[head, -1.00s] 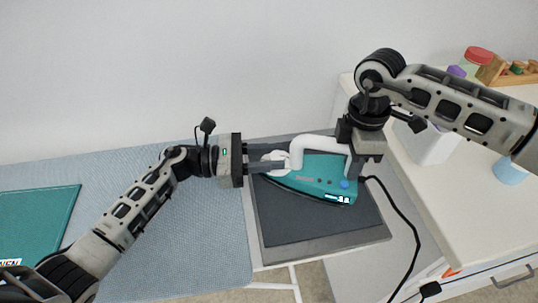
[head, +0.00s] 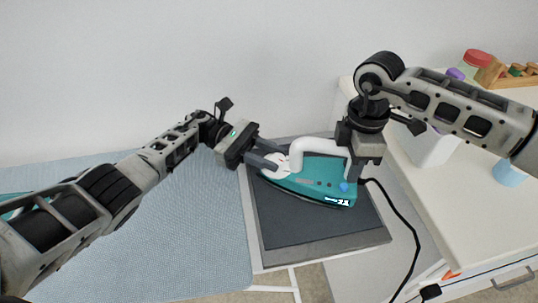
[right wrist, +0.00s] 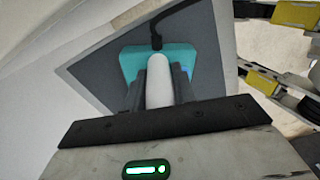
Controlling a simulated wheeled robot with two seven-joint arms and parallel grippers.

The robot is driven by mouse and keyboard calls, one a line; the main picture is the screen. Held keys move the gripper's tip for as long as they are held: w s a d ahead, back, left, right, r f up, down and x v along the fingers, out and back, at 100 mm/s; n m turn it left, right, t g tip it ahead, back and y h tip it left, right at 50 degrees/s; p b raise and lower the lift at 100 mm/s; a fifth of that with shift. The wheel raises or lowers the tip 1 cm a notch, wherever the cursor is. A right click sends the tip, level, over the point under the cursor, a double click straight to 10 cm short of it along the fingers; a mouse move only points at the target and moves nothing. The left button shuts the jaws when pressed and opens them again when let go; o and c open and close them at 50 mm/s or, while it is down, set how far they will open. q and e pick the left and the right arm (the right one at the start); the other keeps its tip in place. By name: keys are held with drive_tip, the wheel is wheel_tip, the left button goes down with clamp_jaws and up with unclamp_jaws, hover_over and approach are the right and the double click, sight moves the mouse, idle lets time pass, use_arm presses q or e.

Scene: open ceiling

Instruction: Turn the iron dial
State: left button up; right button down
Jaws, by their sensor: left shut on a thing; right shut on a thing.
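The teal iron (head: 318,180) with a white handle (head: 318,146) rests on a dark grey pad. Its white round dial (head: 275,172) is at the left end, below the front of the handle. My left gripper (head: 275,158) is shut on the dial from the left, and its fingers partly hide it. My right gripper (head: 358,172) comes from above and is shut on the rear of the handle. In the right wrist view the white handle (right wrist: 158,82) lies between the two dark fingers.
The iron stands on a dark pad (head: 320,235) at the end of a blue-grey ironing board (head: 190,235). A black cord (head: 408,225) runs from the iron's rear. A white counter (head: 480,200) with jars and a wooden rack is on the right.

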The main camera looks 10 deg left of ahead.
use_arm(q)
drive_tip(key=shift+f+m+g+y, duration=0.15)
drive_tip(key=shift+m+g+y, duration=0.15)
drive_tip(key=shift+m+g, duration=0.35)
use_arm(e)
drive_tip(key=shift+s, duration=0.1)
use_arm(q)
drive_tip(key=o, duration=1)
drive_tip(key=shift+w, duration=0.1)
wheel_tip(320, 180, up, 10)
drive_tip(key=shift+r, duration=0.1)
use_arm(e)
drive_tip(key=c, duration=1.1)
unclamp_jaws()
drive_tip(key=shift+o, duration=0.2)
